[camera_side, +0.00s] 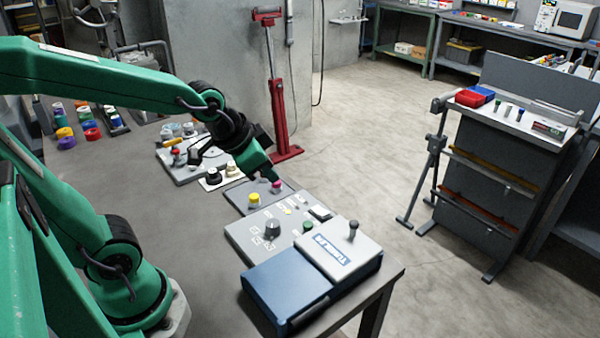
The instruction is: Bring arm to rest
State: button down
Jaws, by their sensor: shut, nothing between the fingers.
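My green arm reaches from the left over the grey workbench (200,270). My gripper (271,178) is shut and empty.
A light panel with a dark dial (272,229) and a blue and white box (290,284) sit at the bench's front right corner. Several coloured knobs (66,138) stand at the left. A red stand (279,110) rises behind the bench. A dark cart (493,200) stands right, across open floor.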

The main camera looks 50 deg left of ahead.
jog(key=s+r+n, duration=0.3)
jog(key=s, duration=0.5)
jog(key=shift+r+g, duration=0.4)
